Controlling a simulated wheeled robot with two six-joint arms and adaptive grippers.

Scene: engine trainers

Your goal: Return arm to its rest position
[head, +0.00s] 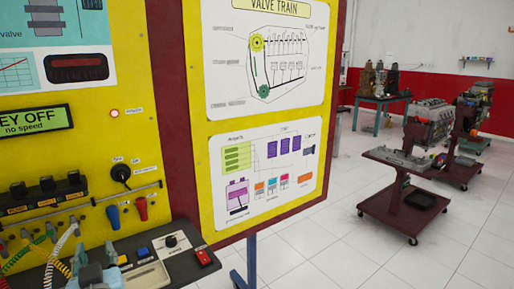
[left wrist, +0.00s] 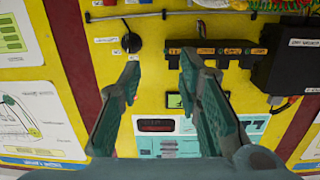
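My left gripper (head: 95,272) shows at the bottom left of the head view, in front of the yellow panel's lower ledge; its arm is mostly cut off by the frame. In the left wrist view the left gripper's (left wrist: 159,68) two teal fingers are spread apart with nothing between them. The yellow panel (left wrist: 80,22) appears upside down behind them, with a black key switch (left wrist: 131,42) near the left fingertip. I cannot tell any contact with the panel. My right gripper is in neither view.
The ledge console (head: 172,240) has a black knob and a red device (head: 203,257). Coloured cables (head: 55,262) hang at the lower left. A blue stand leg (head: 251,262) is below the panel. Wheeled engine stands (head: 404,208) stand at right, with open white floor between.

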